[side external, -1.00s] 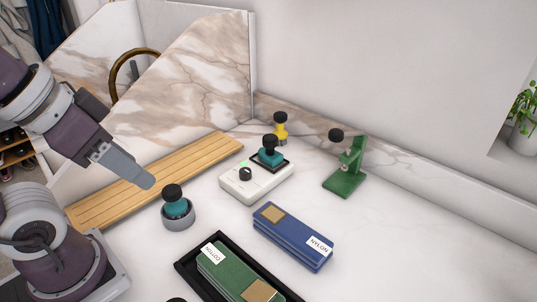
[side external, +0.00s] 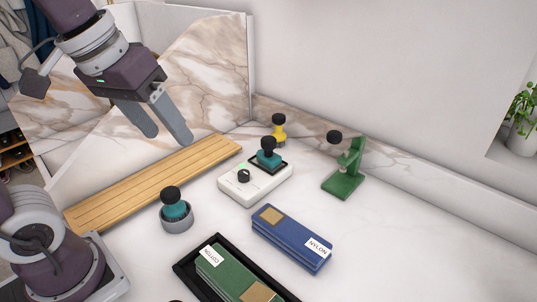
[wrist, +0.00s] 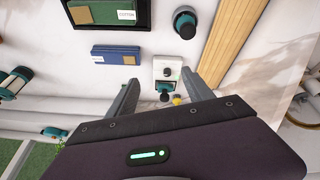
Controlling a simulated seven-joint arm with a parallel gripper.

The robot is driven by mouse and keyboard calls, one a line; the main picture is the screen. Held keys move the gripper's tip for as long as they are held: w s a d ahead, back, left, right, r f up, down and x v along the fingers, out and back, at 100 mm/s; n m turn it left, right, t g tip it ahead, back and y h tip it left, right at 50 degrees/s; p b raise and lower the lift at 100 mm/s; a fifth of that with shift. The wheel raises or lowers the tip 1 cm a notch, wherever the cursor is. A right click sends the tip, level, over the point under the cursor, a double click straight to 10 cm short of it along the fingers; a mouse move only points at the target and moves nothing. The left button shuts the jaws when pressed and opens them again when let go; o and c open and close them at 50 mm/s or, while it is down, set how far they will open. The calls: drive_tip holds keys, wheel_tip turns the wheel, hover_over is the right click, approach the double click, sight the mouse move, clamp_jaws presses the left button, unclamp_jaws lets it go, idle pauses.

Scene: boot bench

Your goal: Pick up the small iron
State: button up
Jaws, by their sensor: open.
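A teal piece with a black knob, which looks like the small iron (side external: 267,157), sits upright in a black frame on a white control unit (side external: 232,190) with a dial and a green light. In the wrist view the teal piece (wrist: 164,88) shows between the fingers, with the unit (wrist: 158,68) beyond it. A similar teal, black-knobbed piece (side external: 175,209) sits in a round grey holder (side external: 178,225); I cannot rule it out as the iron. My gripper (side external: 168,138) is open and empty, above the wooden board, left of the unit and apart from everything.
A slatted wooden board (side external: 150,185) lies along the marble splashback. Blue NYLON blocks (side external: 290,240) and a black tray (side external: 186,270) with green COTTON blocks lie in front. The right counter is clear.

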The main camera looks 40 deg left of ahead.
drive_tip(key=w+n+g, duration=0.2)
drive_tip(key=w+n, duration=0.3)
drive_tip(key=w, duration=0.7)
drive_tip(key=n+g, duration=0.2)
drive_tip(key=n, duration=0.4)
hover_over(269, 138)
drive_tip(key=f, duration=1)
drive_tip(key=shift+s+f, duration=0.25)
drive_tip(key=shift+s, duration=0.1)
drive_tip(key=f, duration=0.7)
drive_tip(key=shift+w+f, duration=0.3)
drive_tip(key=shift+f, duration=0.1)
clamp_jaws()
